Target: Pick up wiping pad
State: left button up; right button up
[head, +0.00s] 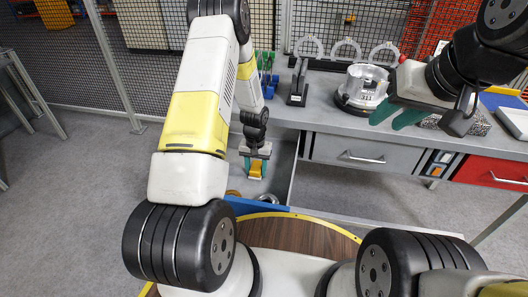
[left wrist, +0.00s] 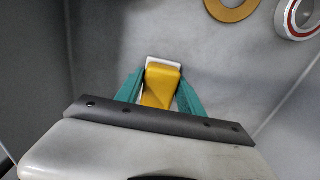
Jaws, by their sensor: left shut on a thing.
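The wiping pad (head: 256,174) is a small yellow block with a white edge. My left gripper (head: 256,165) has its teal fingers shut on it. In the left wrist view, the yellow and white pad (left wrist: 162,82) sits between the two fingers (left wrist: 160,95), over the grey floor of an open drawer (head: 282,158). Whether the pad touches the floor is hard to tell. My right gripper (head: 396,115) is above the workbench at the right, its teal fingers apart with nothing seen between them.
In the drawer lie an orange ring (left wrist: 232,8) and a bearing ring (left wrist: 299,16). The drawer walls stand close around my left gripper. On the workbench (head: 325,110) are a metal housing (head: 364,88), a rack of rings (head: 345,50) and a black stand (head: 298,85).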

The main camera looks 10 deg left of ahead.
aim_at(256, 167)
pick_arm(q)
jog(key=shift+c, duration=0.3)
notch_tip(256, 167, up, 10)
dwell(0.3)
